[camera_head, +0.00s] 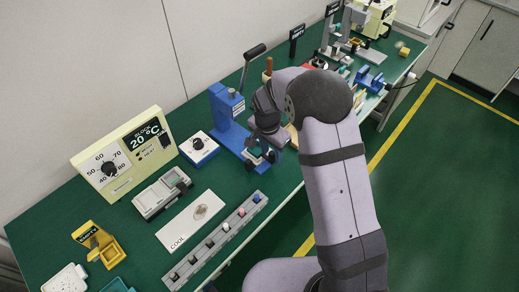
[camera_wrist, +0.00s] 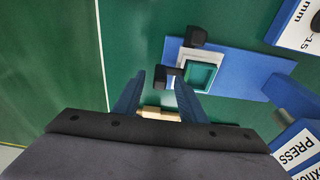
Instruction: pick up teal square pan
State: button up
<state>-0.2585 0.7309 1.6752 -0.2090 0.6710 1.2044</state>
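A small square teal piece with a pale rim, which looks like the teal square pan (camera_wrist: 199,76), sits on the blue base plate (camera_wrist: 235,72) of the press in the wrist view. In the head view, my gripper (camera_head: 262,156) is low beside the blue press (camera_head: 229,115).
Dark blocks (camera_wrist: 195,37) stand by the pan. In the head view, a blue-white dial box (camera_head: 199,148), a cool plate (camera_head: 187,223) and a grey peg rail (camera_head: 215,240) lie left of the press. A teal container (camera_head: 116,286) is cut off at the bottom edge.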

jog(key=shift+w+f, duration=0.1)
jog(key=shift+f, duration=0.6)
grip_shut()
jog(key=shift+r, duration=0.1)
notch_tip(320, 180, up, 9)
jog(key=shift+r+b, duration=0.2)
jog(key=shift+b, duration=0.85)
jog(key=shift+r, duration=0.3)
